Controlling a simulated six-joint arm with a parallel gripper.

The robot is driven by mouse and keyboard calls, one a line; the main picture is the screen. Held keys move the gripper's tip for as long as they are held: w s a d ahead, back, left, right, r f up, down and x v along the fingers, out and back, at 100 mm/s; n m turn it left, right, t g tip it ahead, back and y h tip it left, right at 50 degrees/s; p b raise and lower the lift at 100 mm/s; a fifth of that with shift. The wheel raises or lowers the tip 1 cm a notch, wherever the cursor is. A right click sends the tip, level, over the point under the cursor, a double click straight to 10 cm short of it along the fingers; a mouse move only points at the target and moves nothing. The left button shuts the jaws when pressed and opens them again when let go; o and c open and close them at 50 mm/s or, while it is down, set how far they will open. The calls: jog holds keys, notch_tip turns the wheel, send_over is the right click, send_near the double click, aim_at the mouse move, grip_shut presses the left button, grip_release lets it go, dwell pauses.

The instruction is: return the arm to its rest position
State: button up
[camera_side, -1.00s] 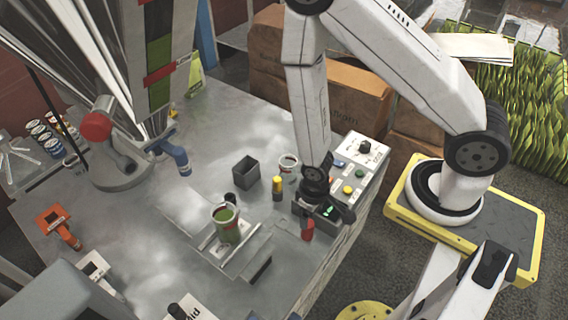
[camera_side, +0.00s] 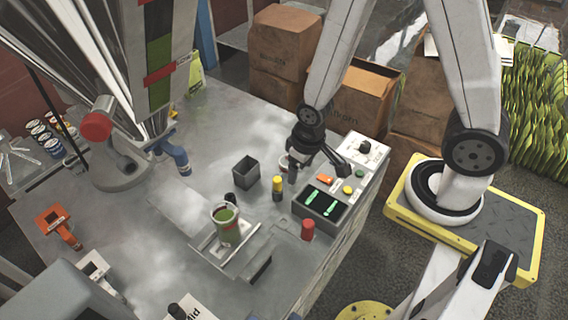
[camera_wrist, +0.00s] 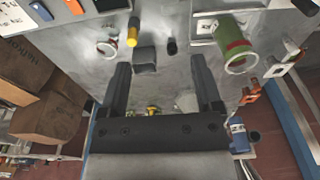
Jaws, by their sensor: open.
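My gripper (camera_side: 318,173) is above the right part of the metal table, in front of the control panel, in the side view. In the wrist view my gripper (camera_wrist: 165,85) shows two dark fingers spread wide with nothing between them. The fingers point over the table, with a dark grey open box (camera_wrist: 145,58) just beyond their tips. That box (camera_side: 245,171) stands left of my gripper in the side view. A white tub (camera_side: 284,161) is partly hidden behind my gripper.
Cardboard boxes (camera_side: 357,100) are stacked behind the table.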

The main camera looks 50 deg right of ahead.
notch_tip(320, 180, up, 10)
jog(key=d+t, duration=0.1)
jog(key=d, duration=0.2)
jog(key=shift+r, duration=0.15)
